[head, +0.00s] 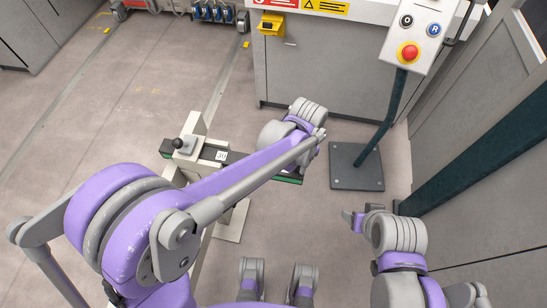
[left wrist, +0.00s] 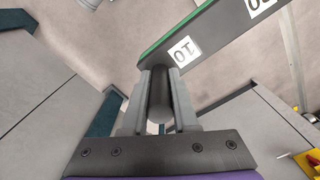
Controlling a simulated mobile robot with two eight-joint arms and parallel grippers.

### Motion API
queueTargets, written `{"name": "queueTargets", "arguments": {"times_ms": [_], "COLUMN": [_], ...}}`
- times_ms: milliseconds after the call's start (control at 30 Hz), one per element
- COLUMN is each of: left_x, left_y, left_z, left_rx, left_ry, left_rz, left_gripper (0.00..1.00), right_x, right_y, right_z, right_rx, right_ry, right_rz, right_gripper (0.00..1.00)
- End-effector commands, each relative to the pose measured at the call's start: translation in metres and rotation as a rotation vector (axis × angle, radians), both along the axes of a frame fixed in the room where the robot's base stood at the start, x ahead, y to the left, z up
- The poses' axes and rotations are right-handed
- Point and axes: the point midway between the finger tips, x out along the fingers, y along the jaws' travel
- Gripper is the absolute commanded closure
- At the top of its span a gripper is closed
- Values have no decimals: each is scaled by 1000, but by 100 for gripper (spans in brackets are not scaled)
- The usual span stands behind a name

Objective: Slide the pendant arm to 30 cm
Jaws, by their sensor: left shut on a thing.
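The pendant arm is a dark bar with a green edge (head: 168,153) and white number labels. It passes through a pale bracket (head: 190,158) with a black ball knob (head: 178,143). A label (head: 221,156) that seems to read 30 sits just right of the bracket. In the left wrist view the bar (left wrist: 208,30) shows a 10 label near a dark round grip (left wrist: 159,100). My left gripper (left wrist: 158,90) is shut around this grip; in the head view my own wrist hides its fingers. My right gripper (head: 353,218) is apart from the bar, at the lower right.
A pedestal with a button box (head: 414,38) stands on a dark base plate (head: 356,166) right of the bar's end. A grey machine cabinet (head: 325,70) is behind. Dark green posts and panels line the right. Open floor (head: 130,90) lies to the left.

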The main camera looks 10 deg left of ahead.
Motion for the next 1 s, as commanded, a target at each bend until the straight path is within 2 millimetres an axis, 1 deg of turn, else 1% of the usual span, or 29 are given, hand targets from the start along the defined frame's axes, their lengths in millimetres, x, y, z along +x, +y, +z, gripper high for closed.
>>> {"name": "queueTargets", "arguments": {"times_ms": [33,200,400,700,733,867,1000], "left_x": [-1,-2,-3,-3,-3,-3,-3], "left_y": [-10,-29,-36,-37,-37,-37,-36], "left_z": [0,0,0,0,0,0,0], "left_rx": [-2,-1,-1,-4,-4,-3,-1], "left_ry": [1,1,0,0,0,0,0], "left_rz": [-4,-1,0,-2,-2,-2,-1], "left_gripper": [100,100,100,100,67,44,43], "right_x": [0,0,0,0,0,0,0], "right_y": [0,0,0,0,0,0,0], "right_z": [-1,-2,-2,-2,-2,-2,-2], "right_rx": [0,0,0,0,0,0,0], "right_ry": [0,1,1,1,1,1,1], "right_rz": [0,0,0,0,0,0,0], "right_gripper": [29,29,29,29,29,29,29]}}
